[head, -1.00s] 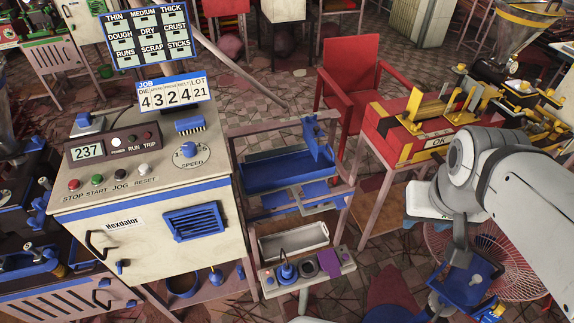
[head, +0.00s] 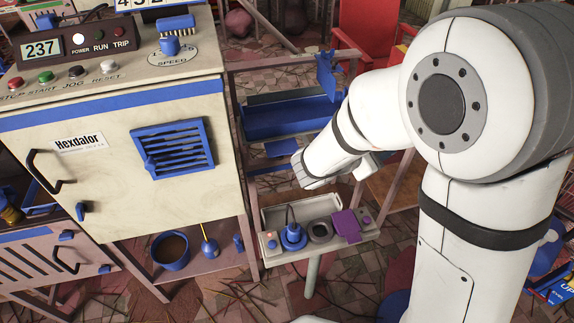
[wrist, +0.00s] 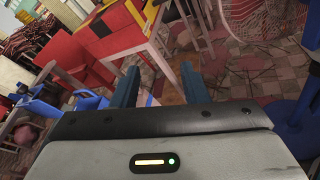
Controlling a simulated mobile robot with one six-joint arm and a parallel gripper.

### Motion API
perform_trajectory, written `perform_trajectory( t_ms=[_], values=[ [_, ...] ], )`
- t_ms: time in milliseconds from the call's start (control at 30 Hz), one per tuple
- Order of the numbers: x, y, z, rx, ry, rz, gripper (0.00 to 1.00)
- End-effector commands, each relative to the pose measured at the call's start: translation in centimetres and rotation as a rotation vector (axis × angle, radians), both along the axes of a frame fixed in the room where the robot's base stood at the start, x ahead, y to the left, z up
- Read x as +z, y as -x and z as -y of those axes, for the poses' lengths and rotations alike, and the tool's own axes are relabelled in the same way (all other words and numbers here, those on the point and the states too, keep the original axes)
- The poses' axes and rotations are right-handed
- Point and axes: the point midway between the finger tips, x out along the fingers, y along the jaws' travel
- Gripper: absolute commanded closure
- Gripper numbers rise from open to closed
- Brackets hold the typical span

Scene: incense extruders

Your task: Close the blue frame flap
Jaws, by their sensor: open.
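A pale metal frame (head: 232,112) stands right of the cabinet and holds a long blue trough (head: 285,120). A blue upright plate (head: 327,76), which looks like the flap, stands raised at the right end of the trough. My gripper (wrist: 158,84) is open and empty in the wrist view, its two fingers spread over floor and furniture legs. In the head view my arm reaches in front of the frame's right side, and the gripper's fingertips cannot be made out. Blue parts (wrist: 92,101) show left of the fingers in the wrist view; I cannot tell whether they include the flap.
The Hexdalor cabinet (head: 90,150) with a blue vent (head: 174,148) stands left of the frame. A small shelf (head: 272,253) with a blue round fitting (head: 292,237) and a purple block (head: 346,225) sits below it. A red chair (head: 368,30) stands behind.

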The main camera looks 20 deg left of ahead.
Motion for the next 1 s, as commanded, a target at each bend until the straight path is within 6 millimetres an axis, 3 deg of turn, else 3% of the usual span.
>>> perform_trajectory(
  t_ms=[33,100,300,433,533,667,1000],
  values=[
    [-3.6,-0.8,-2.8,0.099,0.068,0.0,0.59],
    [-6.3,-1.7,-6.6,0.238,0.16,0.012,0.59],
    [-13.5,-1.7,-17.4,0.601,0.365,0.065,0.59],
    [-16.7,-0.7,-22.2,0.763,0.441,0.097,0.59],
    [-18.0,0.0,-24.2,0.835,0.472,0.113,0.59],
    [-18.5,-0.1,-25.3,0.869,0.487,0.122,0.59],
    [-18.4,-5.2,-26.0,0.867,0.485,0.123,0.59]
  ],
)
